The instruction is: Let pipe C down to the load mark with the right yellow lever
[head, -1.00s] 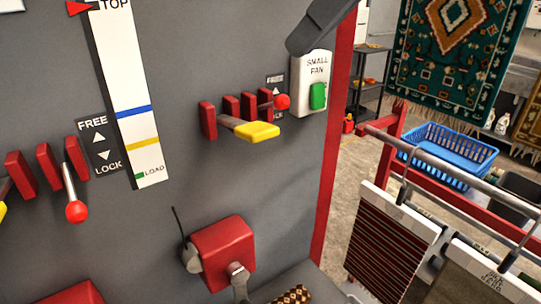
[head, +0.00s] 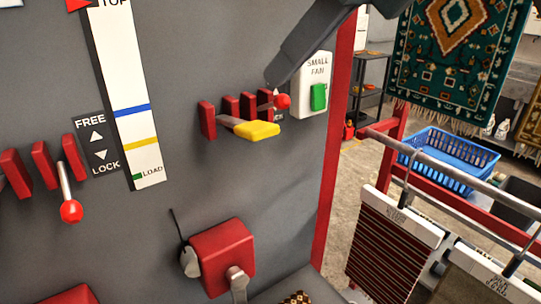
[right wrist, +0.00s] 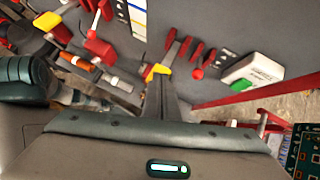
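The right yellow lever (head: 257,130) sticks out from the grey panel beside a row of red brackets (head: 248,105). It also shows in the right wrist view (right wrist: 157,70). My right gripper (head: 274,80) comes in from the top, its tip just above the red-ball lever (head: 283,101) in the picture. In the right wrist view the fingers (right wrist: 158,84) look together, with the tip close below the yellow lever; contact cannot be told. A white scale (head: 128,100) has TOP, blue, yellow and green LOAD marks; a red pointer (head: 77,4) stands at TOP. My left gripper is not seen.
A white SMALL FAN box (head: 315,82) with a green switch is right of the levers. Another red-ball lever (head: 70,210) is at left. A red box (head: 222,255) with a crank sits below. At right are a hanging-rug rail, rugs and a blue basket (head: 450,150).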

